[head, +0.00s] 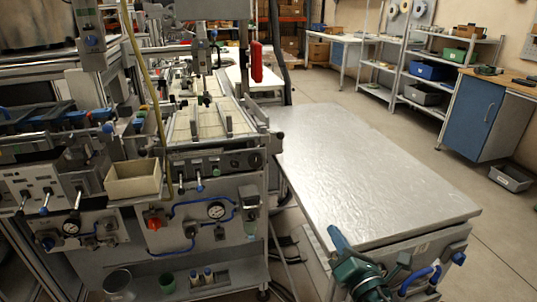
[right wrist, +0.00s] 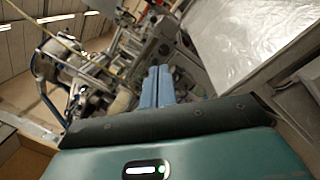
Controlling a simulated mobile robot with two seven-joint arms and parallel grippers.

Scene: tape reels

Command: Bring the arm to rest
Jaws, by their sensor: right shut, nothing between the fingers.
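My right gripper (head: 337,237) is in the head view at the bottom, right of centre, near the front left corner of the metal-topped table (head: 370,175). Its blue fingers are shut with nothing between them. The right wrist view shows the two blue fingers (right wrist: 156,82) side by side and touching, beyond the teal gripper body. The gripper appears clear of the tabletop, though its exact height is hard to tell. My left gripper is in neither view.
The tabletop is bare. Left of it stands a machine (head: 210,160) with gauges, hoses and a beige bin (head: 133,180). Shelves (head: 435,80) and a blue-doored workbench (head: 485,115) are at the back right. A grey crate (head: 511,177) lies on the floor, which is otherwise open there.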

